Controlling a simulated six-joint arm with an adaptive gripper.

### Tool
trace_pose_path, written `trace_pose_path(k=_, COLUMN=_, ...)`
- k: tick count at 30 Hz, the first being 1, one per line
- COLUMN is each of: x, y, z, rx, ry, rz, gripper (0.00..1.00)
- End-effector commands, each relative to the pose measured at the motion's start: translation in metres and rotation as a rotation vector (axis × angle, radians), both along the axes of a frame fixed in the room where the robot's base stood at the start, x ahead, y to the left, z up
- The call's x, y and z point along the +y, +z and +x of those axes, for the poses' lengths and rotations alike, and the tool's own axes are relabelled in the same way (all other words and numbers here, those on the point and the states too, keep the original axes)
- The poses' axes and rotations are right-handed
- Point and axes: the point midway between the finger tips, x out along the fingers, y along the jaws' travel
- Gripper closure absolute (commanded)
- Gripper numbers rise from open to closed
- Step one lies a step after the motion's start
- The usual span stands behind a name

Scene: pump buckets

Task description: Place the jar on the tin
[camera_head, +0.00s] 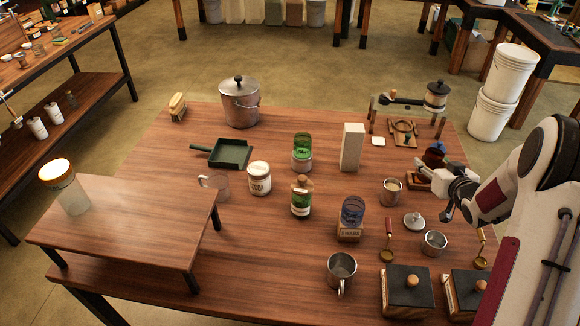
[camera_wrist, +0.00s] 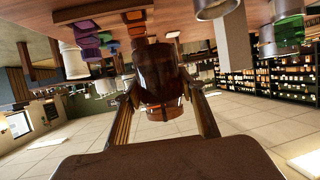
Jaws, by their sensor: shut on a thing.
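A dark amber-brown jar (camera_head: 434,157) is at the right of the table in the head view. In the wrist view the jar (camera_wrist: 158,75) sits between the two fingers of my gripper (camera_wrist: 160,105), which is shut on it. A copper-brown band or lid shows at one end of the jar. My gripper (camera_head: 449,180) partly hides the jar in the head view. A small metal tin (camera_head: 391,192) stands upright just left of my gripper, with a pale top. I cannot tell whether the jar touches the wooden piece beneath it.
A tall pale block (camera_head: 351,147) stands left of the jar. A metal lid (camera_head: 414,222), a small metal cup (camera_head: 434,243) and dark lidded boxes (camera_head: 407,291) lie nearer the front. The table's left-front has a raised shelf (camera_head: 130,225).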

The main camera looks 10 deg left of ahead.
Motion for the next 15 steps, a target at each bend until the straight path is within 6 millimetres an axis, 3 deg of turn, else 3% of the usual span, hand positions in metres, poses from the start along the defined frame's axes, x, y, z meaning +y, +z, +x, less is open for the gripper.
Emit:
trace_pose_path(k=1, x=0.019, y=0.004, z=0.005, rx=-0.004, ry=0.029, rz=0.000, gripper=0.87)
trace_pose_path(k=15, x=0.177, y=0.027, z=0.028, rx=-0.003, ry=0.263, rz=-0.001, gripper=0.87)
